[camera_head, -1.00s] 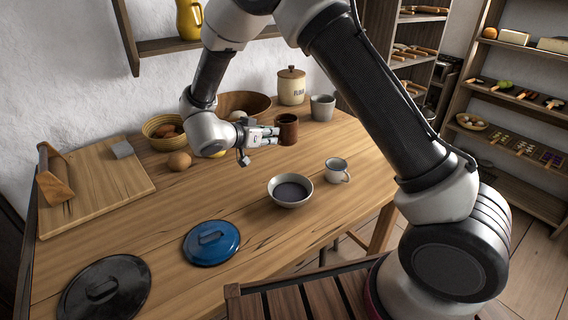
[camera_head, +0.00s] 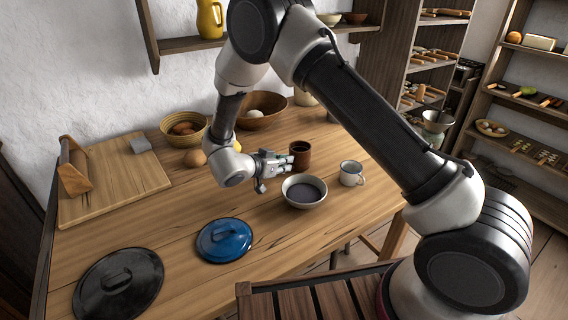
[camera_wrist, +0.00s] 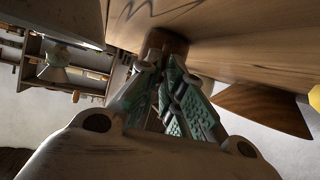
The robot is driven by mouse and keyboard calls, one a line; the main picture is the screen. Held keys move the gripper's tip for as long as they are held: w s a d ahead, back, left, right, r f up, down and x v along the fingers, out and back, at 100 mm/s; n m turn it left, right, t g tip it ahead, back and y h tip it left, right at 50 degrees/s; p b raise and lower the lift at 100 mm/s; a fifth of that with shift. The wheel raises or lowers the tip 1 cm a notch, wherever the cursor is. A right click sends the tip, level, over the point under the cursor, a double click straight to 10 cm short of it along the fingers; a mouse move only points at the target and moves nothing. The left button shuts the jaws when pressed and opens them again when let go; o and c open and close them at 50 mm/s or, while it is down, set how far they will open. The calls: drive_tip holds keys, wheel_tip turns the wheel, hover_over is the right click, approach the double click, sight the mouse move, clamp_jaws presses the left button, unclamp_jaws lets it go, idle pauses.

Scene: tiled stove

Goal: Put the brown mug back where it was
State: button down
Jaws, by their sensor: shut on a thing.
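The brown mug (camera_head: 299,155) is upright at the tips of my gripper (camera_head: 285,162), over the wooden table behind the grey-filled bowl. My gripper comes at it from the left and is shut on it. In the wrist view the mug (camera_wrist: 163,42) shows between the green-padded fingertips (camera_wrist: 166,70). I cannot tell for sure whether its base touches the table.
A bowl with dark contents (camera_head: 304,191) stands just in front of the mug, and a white enamel mug (camera_head: 351,173) is to the right. Behind are a wooden bowl (camera_head: 262,112) and an egg basket (camera_head: 184,128). A blue lid (camera_head: 223,240) and black lid (camera_head: 118,284) lie in front.

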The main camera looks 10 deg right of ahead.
drive_tip(key=shift+f, duration=0.1)
drive_tip(key=c, duration=1.5)
unclamp_jaws()
drive_tip(key=shift+c, duration=0.2)
